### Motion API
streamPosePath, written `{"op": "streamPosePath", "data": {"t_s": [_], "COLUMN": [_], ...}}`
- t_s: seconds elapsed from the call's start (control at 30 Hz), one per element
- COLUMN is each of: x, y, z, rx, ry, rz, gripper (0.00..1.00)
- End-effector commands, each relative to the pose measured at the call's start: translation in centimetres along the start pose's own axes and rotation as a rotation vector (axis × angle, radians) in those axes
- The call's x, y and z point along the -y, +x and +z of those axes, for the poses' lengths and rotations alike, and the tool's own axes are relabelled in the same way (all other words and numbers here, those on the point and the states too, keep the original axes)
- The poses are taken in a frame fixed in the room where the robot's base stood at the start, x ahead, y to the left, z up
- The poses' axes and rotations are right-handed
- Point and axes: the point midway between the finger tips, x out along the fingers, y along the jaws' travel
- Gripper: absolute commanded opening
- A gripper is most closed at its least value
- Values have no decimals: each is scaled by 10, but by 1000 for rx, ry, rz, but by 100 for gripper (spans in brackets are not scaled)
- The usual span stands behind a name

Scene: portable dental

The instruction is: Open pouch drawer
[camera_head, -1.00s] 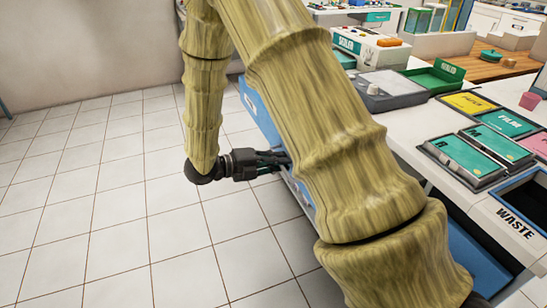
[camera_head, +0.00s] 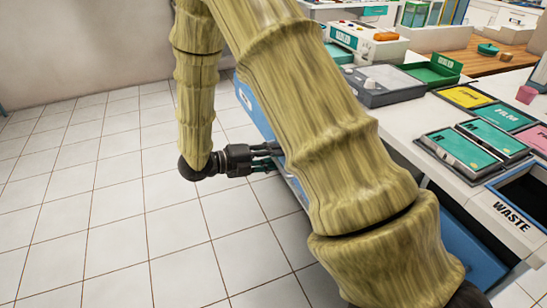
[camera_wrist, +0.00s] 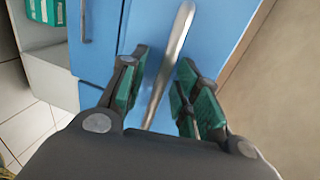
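A blue drawer front with a long metal bar handle (camera_wrist: 168,65) fills the middle of the wrist view. My gripper (camera_wrist: 163,72) is open, with its green-padded fingers on either side of the handle and visible gaps between the pads and the bar. In the head view my gripper (camera_head: 272,156) reaches toward the blue cabinet side (camera_head: 253,106), and my own arm hides its fingertips and most of the drawer fronts. I cannot tell which drawer is the pouch drawer, as no label is readable. The drawer front looks closed.
The white counter (camera_head: 400,128) carries a grey device (camera_head: 385,84), a green tray (camera_head: 433,70) and labelled panels. A waste bin opening (camera_head: 525,195) is at the right. Another drawer handle (camera_wrist: 86,20) is at left in the wrist view. The tiled floor (camera_head: 110,210) is clear.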

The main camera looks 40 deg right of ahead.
Motion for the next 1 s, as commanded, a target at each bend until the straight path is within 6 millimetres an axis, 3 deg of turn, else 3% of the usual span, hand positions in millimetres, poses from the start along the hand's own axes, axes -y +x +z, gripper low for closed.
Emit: {"op": "streamPosePath", "data": {"t_s": [0.17, 0.7, 1.0], "x": [0, 0, 0], "y": [-14, -104, -119], "z": [1, 1, 0], "rx": [2, 1, 0], "ry": [2, 1, -1], "rz": [0, 1, 0], "gripper": [32, 32, 32]}}
